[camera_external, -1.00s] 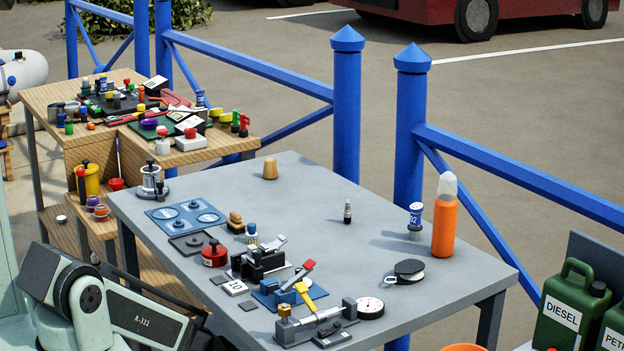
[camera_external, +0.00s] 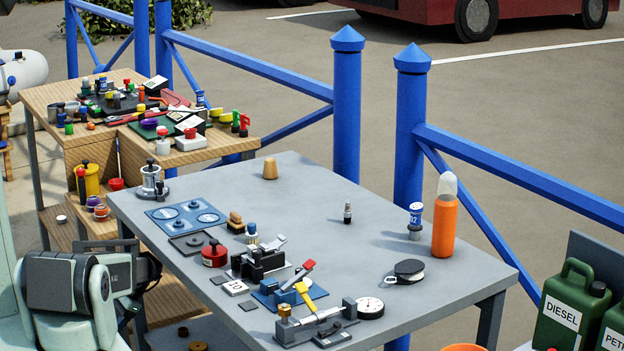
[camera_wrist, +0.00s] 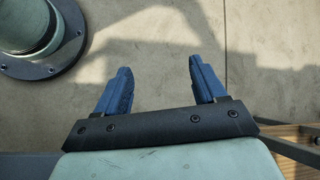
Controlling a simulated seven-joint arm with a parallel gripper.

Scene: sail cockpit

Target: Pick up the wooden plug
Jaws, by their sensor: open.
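The wooden plug (camera_external: 270,169) is a small tan tapered piece. It stands upright near the back edge of the grey table (camera_external: 300,205), narrower at the top, with nothing touching it. My gripper (camera_wrist: 160,78) shows in the wrist view with its two blue fingers wide apart and nothing between them. It points down at bare concrete floor, and the plug is not in that view. In the external view my arm is folded at the lower left, off the table's left side, and my fingers cannot be made out there.
A blue plate (camera_external: 187,217), a red pot (camera_external: 214,254) and several tools line the table's left and front. Bare tabletop surrounds the plug. Blue railings (camera_external: 347,120) rise behind.

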